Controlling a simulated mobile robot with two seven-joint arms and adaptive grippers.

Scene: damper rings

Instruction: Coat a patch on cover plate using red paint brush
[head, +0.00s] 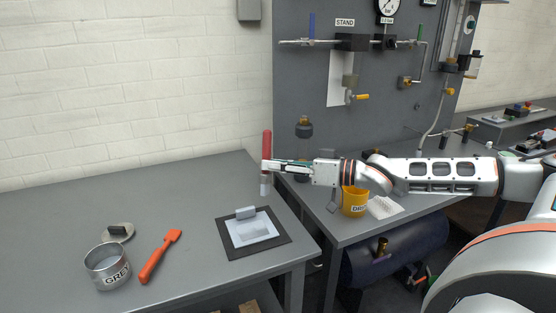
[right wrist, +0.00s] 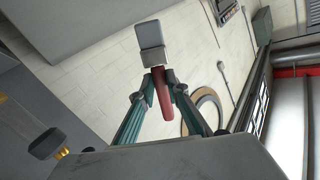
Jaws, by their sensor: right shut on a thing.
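My right gripper (head: 270,166) is shut on the red paint brush (head: 267,145). The brush is upright, red handle up and pale head down, in the air above the table near its right edge. In the right wrist view the green-sided fingers (right wrist: 158,88) close on the red handle (right wrist: 163,112), and the grey-white brush head (right wrist: 150,38) sticks out beyond them. The pale cover plate (head: 240,241) lies on a dark square mat (head: 279,243), in front of and below the brush, with a bluish patch on it. The brush is apart from the plate. My left gripper is not in view.
A grey block (head: 246,212) sits at the plate's back edge. A can labelled GREY (head: 107,266), a round lid (head: 118,232) and an orange tool (head: 160,256) lie to the left. A yellow container (head: 355,201) stands right, under my arm. The table's back left is clear.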

